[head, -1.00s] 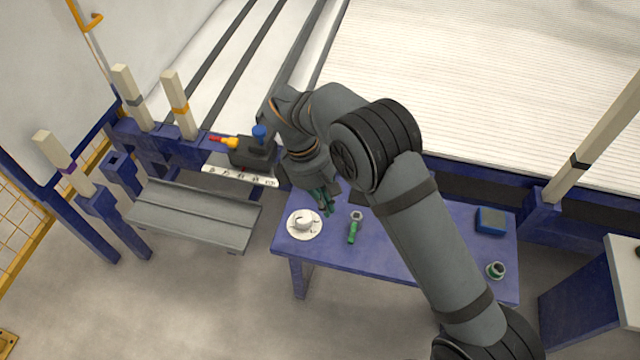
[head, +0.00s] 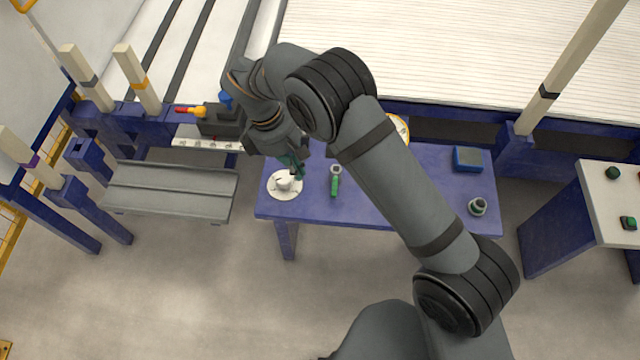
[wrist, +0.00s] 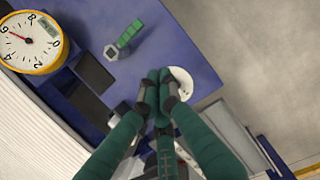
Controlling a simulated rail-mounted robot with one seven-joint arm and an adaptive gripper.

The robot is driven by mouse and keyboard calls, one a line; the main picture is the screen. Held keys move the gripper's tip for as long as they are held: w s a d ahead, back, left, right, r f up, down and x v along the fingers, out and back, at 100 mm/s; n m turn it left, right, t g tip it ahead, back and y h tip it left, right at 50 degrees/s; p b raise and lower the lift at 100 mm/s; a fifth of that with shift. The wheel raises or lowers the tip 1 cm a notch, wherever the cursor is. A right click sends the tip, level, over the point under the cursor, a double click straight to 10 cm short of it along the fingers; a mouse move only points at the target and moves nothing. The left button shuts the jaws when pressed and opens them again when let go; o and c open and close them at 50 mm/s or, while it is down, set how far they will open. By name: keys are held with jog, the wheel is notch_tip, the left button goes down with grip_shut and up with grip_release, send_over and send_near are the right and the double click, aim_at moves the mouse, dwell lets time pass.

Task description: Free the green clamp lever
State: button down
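A green-handled lever with a grey ring-shaped head (head: 335,182) lies on the blue table (head: 430,205), to the right of the cup. I take it to be the green clamp lever. It also shows in the wrist view (wrist: 122,40), lying clear of my fingers with nothing on top of it. My gripper (head: 297,172) hangs over the table near the cup, to the left of the lever. In the wrist view its green fingertips (wrist: 159,76) are together, with nothing visible between them, and they overlap the saucer's edge.
A yellow-rimmed gauge (wrist: 28,42), a blue box (head: 467,159) and a grey-green ring fitting (head: 477,206) are on the table. A dark block with red, yellow and blue parts (head: 220,122) stands left.

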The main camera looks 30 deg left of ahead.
aim_at(335, 181)
jog(key=b+x, duration=0.1)
jog(key=x, duration=0.5)
jog(key=d, duration=0.1)
jog(key=w+d, duration=0.1)
jog(key=shift+w+d+f, duration=0.1)
jog(key=shift+d+f, duration=0.1)
jog(key=shift+d, duration=0.2)
jog(key=shift+w+d, duration=0.2)
jog(key=shift+d, duration=0.3)
jog(key=shift+s, duration=0.1)
